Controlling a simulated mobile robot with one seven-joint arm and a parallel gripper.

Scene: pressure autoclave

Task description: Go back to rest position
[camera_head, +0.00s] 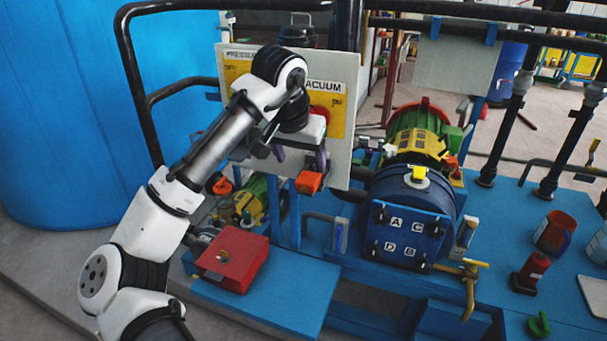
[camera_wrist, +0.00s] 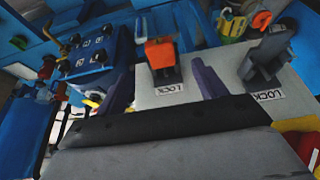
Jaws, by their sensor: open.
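My arm reaches from the lower left of the head view up to the white gauge panel (camera_head: 341,128). My gripper (camera_head: 299,158) is in front of the lower part of this panel. In the wrist view my gripper (camera_wrist: 165,82) is open, with its two dark purple-grey fingers apart and nothing held between them. An orange-ended lever (camera_wrist: 161,55) by a LOCK label shows between and beyond the fingers. The orange end (camera_head: 308,182) is just below the gripper in the head view. The exact gap between the fingers and the lever cannot be told.
A grey lever (camera_wrist: 267,58) stands by another LOCK label. A blue autoclave vessel (camera_head: 408,215) with lettered buttons is right of the panel. A red box (camera_head: 232,262) sits on the blue bench below my arm. A large blue tank (camera_head: 85,120) stands at left.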

